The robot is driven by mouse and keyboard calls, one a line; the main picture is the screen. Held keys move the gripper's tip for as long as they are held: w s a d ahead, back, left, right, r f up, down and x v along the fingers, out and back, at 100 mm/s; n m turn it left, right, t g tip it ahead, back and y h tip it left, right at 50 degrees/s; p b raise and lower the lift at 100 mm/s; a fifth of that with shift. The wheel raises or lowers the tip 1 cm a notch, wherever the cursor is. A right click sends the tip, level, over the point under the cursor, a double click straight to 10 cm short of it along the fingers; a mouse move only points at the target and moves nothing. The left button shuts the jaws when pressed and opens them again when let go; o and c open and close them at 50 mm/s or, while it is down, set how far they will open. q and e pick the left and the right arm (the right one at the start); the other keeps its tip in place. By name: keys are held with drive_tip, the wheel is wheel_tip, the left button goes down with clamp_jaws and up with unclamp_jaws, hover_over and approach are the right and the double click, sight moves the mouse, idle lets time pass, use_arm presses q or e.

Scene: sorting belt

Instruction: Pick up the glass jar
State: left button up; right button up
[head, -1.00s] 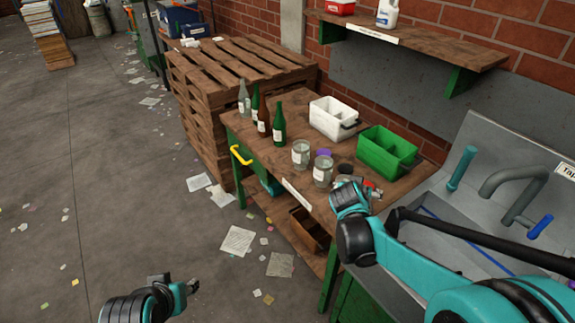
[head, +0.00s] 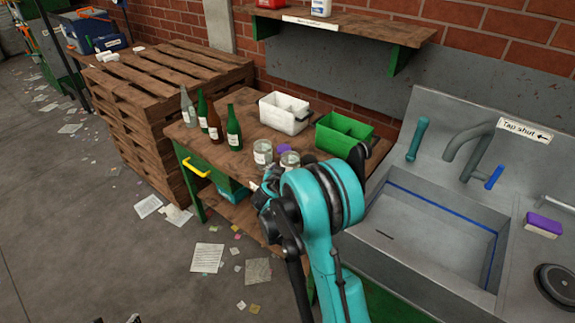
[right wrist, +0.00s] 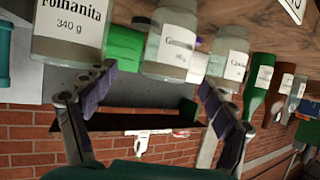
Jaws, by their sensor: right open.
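Two clear glass jars with white labels, one (head: 263,153) left of the other (head: 290,160), stand on the wooden bench (head: 240,160). The right wrist view is upside down and shows three labelled jars: a near one marked "340 g" (right wrist: 72,35), a middle one (right wrist: 172,40) and a farther one (right wrist: 230,55). My right gripper (right wrist: 157,80) is open and empty, the middle jar showing between and beyond its fingertips. In the head view the right gripper (head: 268,187) is at the bench's front, partly hidden by my arm. Only a sliver of my left gripper (head: 133,318) shows at the bottom edge.
Several bottles, including a green one (head: 233,127), stand left of the jars. A white bin (head: 284,118) and a green bin (head: 343,140) stand behind. A sink (head: 430,235) is at right, a shelf (head: 350,28) above. Papers lie on the floor.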

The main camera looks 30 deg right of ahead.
sight(290, 162)
drive_tip(key=shift+w+d+f, duration=0.1)
drive_tip(key=shift+w+f, duration=0.25)
drive_tip(key=shift+w, duration=0.05)
drive_tip(key=b+x, duration=0.1)
drive_tip(key=x, duration=0.2)
drive_tip(key=b+x, duration=0.2)
drive_tip(key=x, duration=0.2)
drive_tip(key=shift+w+r, duration=0.1)
drive_tip(key=shift+w, duration=0.4)
drive_tip(key=shift+r, duration=0.1)
drive_tip(key=c, duration=1.4)
